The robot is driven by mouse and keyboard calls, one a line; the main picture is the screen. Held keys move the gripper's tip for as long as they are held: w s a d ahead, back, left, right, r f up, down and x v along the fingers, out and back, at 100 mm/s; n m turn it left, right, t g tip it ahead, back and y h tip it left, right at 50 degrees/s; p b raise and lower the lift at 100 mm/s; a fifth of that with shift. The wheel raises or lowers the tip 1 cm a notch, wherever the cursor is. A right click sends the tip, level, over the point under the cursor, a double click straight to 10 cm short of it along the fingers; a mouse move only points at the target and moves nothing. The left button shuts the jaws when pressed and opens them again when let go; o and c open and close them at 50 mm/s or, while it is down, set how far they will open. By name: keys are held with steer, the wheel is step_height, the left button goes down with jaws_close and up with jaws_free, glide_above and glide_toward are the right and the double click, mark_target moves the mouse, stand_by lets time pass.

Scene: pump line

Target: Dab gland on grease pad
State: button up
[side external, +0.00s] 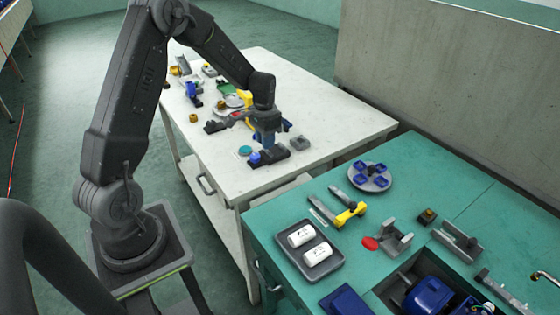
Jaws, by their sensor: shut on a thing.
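My gripper (267,146) is over the near end of the white table, pointing down and shut on a small part, taken to be the gland. That part is mostly hidden at this size. Just below the fingers is a low dark block (275,157) with a bright blue piece (255,157) at its left. I cannot tell whether the held part touches it. A small teal disc (245,150), possibly the grease pad, lies just left of the gripper on the white table.
A grey block (299,143) stands close right of the gripper. Several small parts, including a brass-coloured one (193,118), crowd the white table (330,115) farther back. The green bench (290,215) in front holds a tray (312,270) with two white cylinders and a round blue-pocketed plate (369,188).

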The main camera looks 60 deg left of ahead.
glide_above(245, 149)
steer(key=shift+r, duration=0.15)
steer(key=shift+f, duration=2.75)
steer(key=shift+f, duration=0.65)
step_height(245, 149, up, 7)
stand_by(0.7)
steer(key=shift+r, duration=0.1)
